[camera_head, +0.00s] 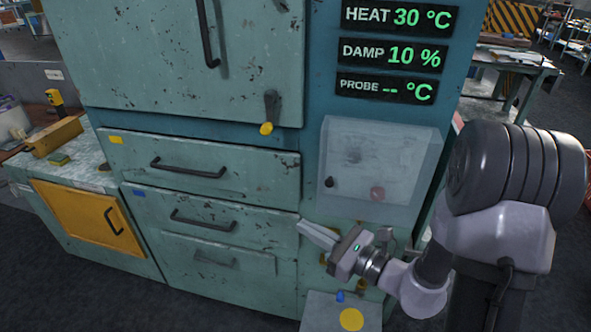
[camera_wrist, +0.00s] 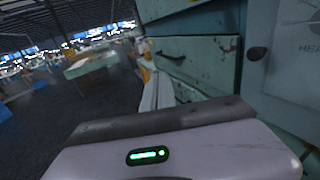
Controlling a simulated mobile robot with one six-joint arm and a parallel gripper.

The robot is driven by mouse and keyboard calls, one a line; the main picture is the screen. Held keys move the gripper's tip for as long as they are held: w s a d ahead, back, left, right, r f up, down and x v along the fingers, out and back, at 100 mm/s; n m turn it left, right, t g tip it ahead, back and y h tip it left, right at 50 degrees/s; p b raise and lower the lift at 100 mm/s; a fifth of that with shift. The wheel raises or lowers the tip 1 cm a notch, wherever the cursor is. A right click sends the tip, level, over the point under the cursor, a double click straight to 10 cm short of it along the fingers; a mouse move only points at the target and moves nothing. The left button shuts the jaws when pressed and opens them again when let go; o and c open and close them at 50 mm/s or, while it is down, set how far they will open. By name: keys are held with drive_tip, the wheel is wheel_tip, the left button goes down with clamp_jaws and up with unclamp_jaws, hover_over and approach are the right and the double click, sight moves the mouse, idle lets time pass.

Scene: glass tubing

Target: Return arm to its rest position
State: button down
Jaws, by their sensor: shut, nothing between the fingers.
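My gripper (camera_head: 318,234) is in the lower middle of the head view, in front of the right side of the teal cabinet (camera_head: 318,88). Its fingers are shut with nothing between them and point left toward the drawer fronts. My arm comes in from the right of the head view and is bent. In the wrist view the pale fingers (camera_wrist: 157,92) show past the gripper body, with the cabinet drawers (camera_wrist: 195,58) to their right. Whether the fingertips touch the cabinet is hard to tell.
A clear cover (camera_head: 380,165) over knobs is just above my gripper. A small panel with a yellow disc (camera_head: 351,320) is below it. Drawers with black handles (camera_head: 188,168) are to the left. A low bench with a yellow door (camera_head: 88,217) stands further left. Open floor shows in the wrist view's left.

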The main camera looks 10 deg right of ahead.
drive_tip(key=s+a+f+n+g+b, duration=0.1)
drive_tip(key=s+a+n+g+b, duration=0.2)
drive_tip(key=s+a+n+g, duration=0.35)
drive_tip(key=s+a+n+g+b, duration=0.3)
drive_tip(key=s+a+n+g, duration=0.15)
drive_tip(key=s+n, duration=0.45)
drive_tip(key=s+d+n+t+h+b, duration=0.4)
drive_tip(key=d+n+h, duration=0.3)
drive_tip(key=d+h, duration=0.3)
drive_tip(key=shift+s+d+f, duration=0.35)
drive_tip(key=shift+s+f, duration=0.05)
drive_tip(key=shift+s, duration=0.15)
